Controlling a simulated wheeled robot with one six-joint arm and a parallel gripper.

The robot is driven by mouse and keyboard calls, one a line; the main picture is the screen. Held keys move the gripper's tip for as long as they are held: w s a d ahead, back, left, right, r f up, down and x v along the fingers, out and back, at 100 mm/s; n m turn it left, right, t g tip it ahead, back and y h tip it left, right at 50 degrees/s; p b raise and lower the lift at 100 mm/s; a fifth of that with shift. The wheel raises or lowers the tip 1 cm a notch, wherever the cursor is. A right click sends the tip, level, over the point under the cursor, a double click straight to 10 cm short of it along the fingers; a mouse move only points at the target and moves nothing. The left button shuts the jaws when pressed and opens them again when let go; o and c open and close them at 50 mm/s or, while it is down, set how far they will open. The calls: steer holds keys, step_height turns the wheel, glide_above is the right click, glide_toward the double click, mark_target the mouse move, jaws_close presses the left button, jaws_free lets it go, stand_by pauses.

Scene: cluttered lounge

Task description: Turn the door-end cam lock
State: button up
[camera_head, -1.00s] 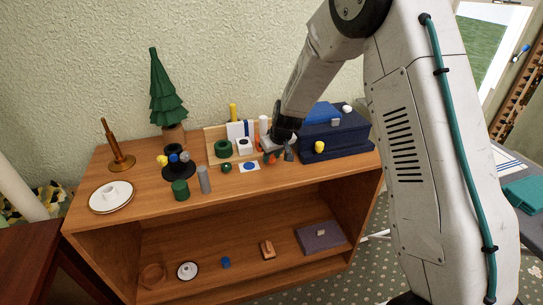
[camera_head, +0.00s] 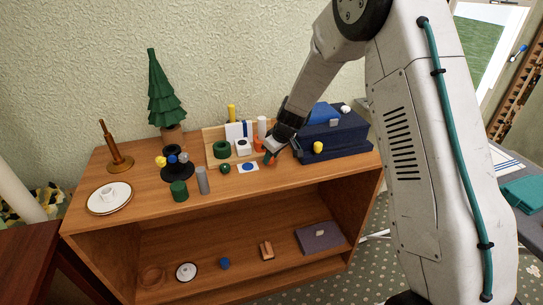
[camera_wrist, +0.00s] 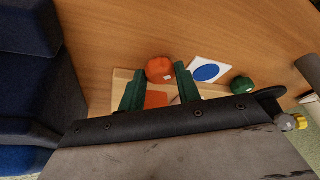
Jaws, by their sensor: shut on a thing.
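My gripper (camera_head: 268,154) points down at the right part of the shelf top, and its two green fingers also show in the wrist view (camera_wrist: 160,76). An orange round piece (camera_wrist: 160,69) with a small pale mark lies between the fingertips, and the fingers are shut on it. In the head view this orange piece (camera_head: 271,161) is partly hidden by the gripper. A second orange piece (camera_head: 258,145) stands behind it on a light wooden board (camera_head: 213,133). I cannot tell from these views which part is the door-end cam lock.
A dark blue box (camera_head: 345,140) stands close on the right. A white card with a blue disc (camera_head: 248,167) and a green round piece (camera_head: 225,168) lie to the left. A grey cylinder (camera_head: 202,181) and a green cylinder (camera_head: 179,191) stand near the front edge.

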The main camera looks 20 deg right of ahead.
steer(key=o, duration=1)
